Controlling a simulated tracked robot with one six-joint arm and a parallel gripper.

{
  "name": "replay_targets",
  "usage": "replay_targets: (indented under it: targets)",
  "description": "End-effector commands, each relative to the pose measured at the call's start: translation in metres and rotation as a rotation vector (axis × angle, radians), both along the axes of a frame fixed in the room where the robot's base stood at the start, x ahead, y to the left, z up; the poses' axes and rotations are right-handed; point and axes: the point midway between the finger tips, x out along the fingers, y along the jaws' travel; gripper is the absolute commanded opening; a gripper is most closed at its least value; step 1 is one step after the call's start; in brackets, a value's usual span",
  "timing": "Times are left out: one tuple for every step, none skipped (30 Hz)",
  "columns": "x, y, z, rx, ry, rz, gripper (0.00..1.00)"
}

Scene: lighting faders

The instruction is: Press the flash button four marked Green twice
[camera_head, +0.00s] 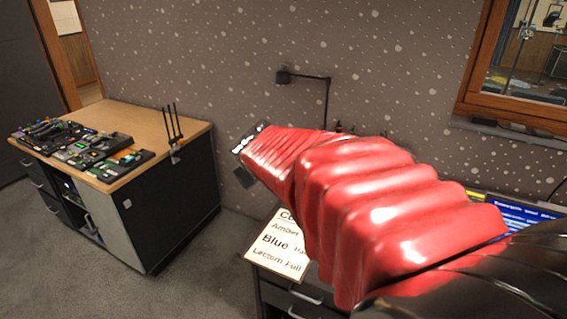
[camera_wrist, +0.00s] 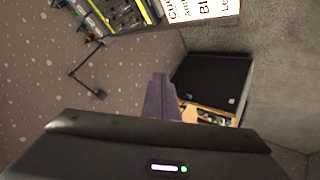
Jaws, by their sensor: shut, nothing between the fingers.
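I cannot make out the flash button four marked Green in either view. In the wrist view, part of a dark console with yellow edging (camera_wrist: 118,14) shows at the top, too small and cut off to read its buttons. In the head view, my red arm hides most of the desk on the right. My gripper (camera_wrist: 160,80) shows its purplish fingers together and empty in the wrist view, pointing toward the open floor and cabinet, apart from the console.
A printed sheet (camera_head: 279,246) with words such as Amber and Blue lies at the desk's left end. A blue screen (camera_head: 522,214) shows at right. A wood-topped cabinet (camera_head: 185,125) with electronic gear (camera_head: 80,147) stands left, with carpet between. A lamp (camera_head: 300,78) rises behind my arm.

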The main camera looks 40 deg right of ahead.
Motion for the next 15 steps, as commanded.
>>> replay_targets:
  targets:
    - [-0.009, 0.019, 0.002, 0.025, 0.0, 0.006, 0.0]
    - [-0.015, 0.029, 0.002, 0.041, 0.004, 0.007, 0.0]
    - [-0.023, 0.043, 0.001, 0.065, 0.01, 0.009, 0.0]
    - [-0.03, 0.053, 0.0, 0.083, 0.014, 0.011, 0.0]
    - [-0.036, 0.063, -0.001, 0.103, 0.019, 0.014, 0.0]
    - [-0.045, 0.077, -0.003, 0.128, 0.027, 0.02, 0.0]
    - [-0.052, 0.087, -0.005, 0.147, 0.032, 0.023, 0.0]
    - [-0.058, 0.097, -0.006, 0.165, 0.039, 0.03, 0.0]
    - [-0.068, 0.111, -0.008, 0.192, 0.047, 0.037, 0.0]
    - [-0.075, 0.121, -0.011, 0.212, 0.056, 0.043, 0.0]
    - [-0.082, 0.131, -0.013, 0.234, 0.063, 0.051, 0.0]
    - [-0.092, 0.144, -0.016, 0.26, 0.073, 0.062, 0.0]
    - [-0.1, 0.154, -0.018, 0.281, 0.083, 0.071, 0.0]
    - [-0.108, 0.164, -0.021, 0.302, 0.092, 0.08, 0.0]
    - [-0.119, 0.177, -0.024, 0.329, 0.104, 0.094, 0.0]
